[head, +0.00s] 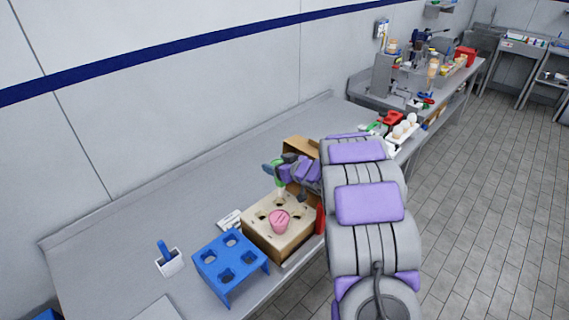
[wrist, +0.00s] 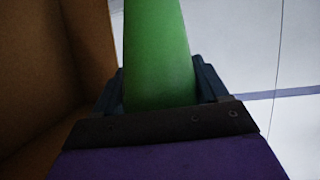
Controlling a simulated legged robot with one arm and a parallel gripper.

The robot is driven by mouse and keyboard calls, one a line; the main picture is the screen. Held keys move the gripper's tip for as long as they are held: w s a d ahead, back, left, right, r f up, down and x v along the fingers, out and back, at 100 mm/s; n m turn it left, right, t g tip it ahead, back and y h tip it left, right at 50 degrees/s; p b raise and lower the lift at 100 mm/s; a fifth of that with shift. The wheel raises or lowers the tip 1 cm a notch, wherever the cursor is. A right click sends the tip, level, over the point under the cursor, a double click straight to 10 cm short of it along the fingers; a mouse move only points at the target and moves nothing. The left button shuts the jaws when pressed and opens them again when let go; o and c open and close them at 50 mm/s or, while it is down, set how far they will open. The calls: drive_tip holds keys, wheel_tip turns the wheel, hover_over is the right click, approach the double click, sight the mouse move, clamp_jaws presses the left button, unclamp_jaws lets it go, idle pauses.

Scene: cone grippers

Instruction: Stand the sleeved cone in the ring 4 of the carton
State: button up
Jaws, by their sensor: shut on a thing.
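My gripper (head: 281,171) is shut on a green sleeved cone (head: 279,180), held above the back edge of the carton. In the wrist view the green sleeve (wrist: 158,50) stands between the two dark fingers. The carton (head: 262,238) is a tan box with several dark holes in its top. A pink object (head: 280,219) sits at the middle of its top. The cone's lower end is small in the head view; I cannot tell which hole it is over. Ring numbers are not readable.
A brown cardboard box (head: 299,147) stands behind the carton, close to my gripper; a brown wall (wrist: 55,60) fills the left of the wrist view. A blue holed rack (head: 231,262) and a small white holder (head: 169,263) stand left of the carton. The table behind is clear.

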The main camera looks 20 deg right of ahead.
drive_tip(key=f+b, duration=0.1)
drive_tip(key=f, duration=0.1)
drive_tip(key=d+f+b, duration=0.1)
drive_tip(key=f+b, duration=0.1)
drive_tip(key=f, duration=0.1)
drive_tip(key=shift+d, duration=0.2)
drive_tip(key=shift+f, duration=0.45)
drive_tip(key=a, duration=0.3)
drive_tip(key=shift+s+a+f+b, duration=0.1)
drive_tip(key=shift+a+f+b, duration=0.25)
drive_tip(key=shift+b, duration=0.05)
drive_tip(key=shift+c, duration=1.2)
drive_tip(key=shift+a+f, duration=0.1)
drive_tip(key=shift+c, duration=0.8)
drive_tip(key=shift+d+f, duration=0.2)
drive_tip(key=shift+d, duration=0.8)
drive_tip(key=o, duration=1.5)
drive_tip(key=shift+d, duration=0.4)
drive_tip(key=shift+o, duration=0.8)
drive_tip(key=shift+a+r, duration=0.1)
drive_tip(key=shift+a, duration=0.15)
drive_tip(key=shift+o, duration=0.3)
drive_tip(key=shift+a+r, duration=0.1)
drive_tip(key=shift+a, duration=0.75)
drive_tip(key=p, duration=0.3)
approach(277, 181)
drive_tip(key=shift+s+d, duration=0.35)
drive_tip(key=shift+s, duration=0.5)
drive_tip(key=shift+s+d, duration=0.35)
drive_tip(key=shift+s, duration=0.5)
